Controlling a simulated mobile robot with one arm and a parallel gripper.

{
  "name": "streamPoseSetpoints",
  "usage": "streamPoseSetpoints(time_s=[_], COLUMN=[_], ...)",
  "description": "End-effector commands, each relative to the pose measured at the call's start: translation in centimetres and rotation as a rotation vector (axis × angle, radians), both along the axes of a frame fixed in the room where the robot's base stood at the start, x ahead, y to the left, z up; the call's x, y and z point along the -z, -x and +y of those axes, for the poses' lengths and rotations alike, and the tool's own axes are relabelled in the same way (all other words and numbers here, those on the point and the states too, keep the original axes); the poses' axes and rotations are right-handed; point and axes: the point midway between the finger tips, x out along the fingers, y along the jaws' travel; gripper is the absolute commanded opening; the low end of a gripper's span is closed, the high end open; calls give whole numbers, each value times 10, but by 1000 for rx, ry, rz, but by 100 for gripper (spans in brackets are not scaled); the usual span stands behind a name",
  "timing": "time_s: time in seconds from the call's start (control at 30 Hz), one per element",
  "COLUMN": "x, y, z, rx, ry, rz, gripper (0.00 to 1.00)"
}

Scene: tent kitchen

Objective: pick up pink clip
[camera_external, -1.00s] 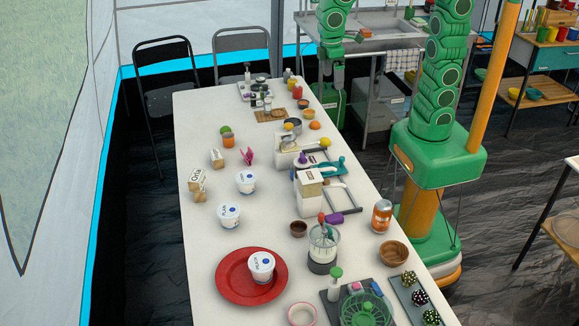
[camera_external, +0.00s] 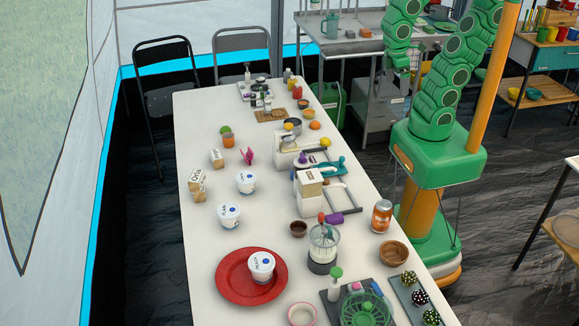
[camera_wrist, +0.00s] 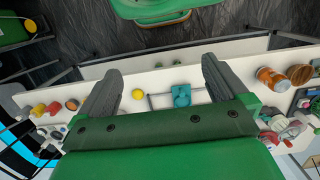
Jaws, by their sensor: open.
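In the external view my arm's end is high at the upper right, beyond the table's right edge and well away from the clip.
A red plate (camera_external: 232,279) is at the front.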

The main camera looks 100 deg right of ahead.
Motion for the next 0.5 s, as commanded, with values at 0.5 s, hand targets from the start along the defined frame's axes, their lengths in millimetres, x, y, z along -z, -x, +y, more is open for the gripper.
streamPoseSetpoints(time_s=[0.5], x=[2], y=[8], z=[0], rx=[1], ry=[0], rz=[1], gripper=[70])
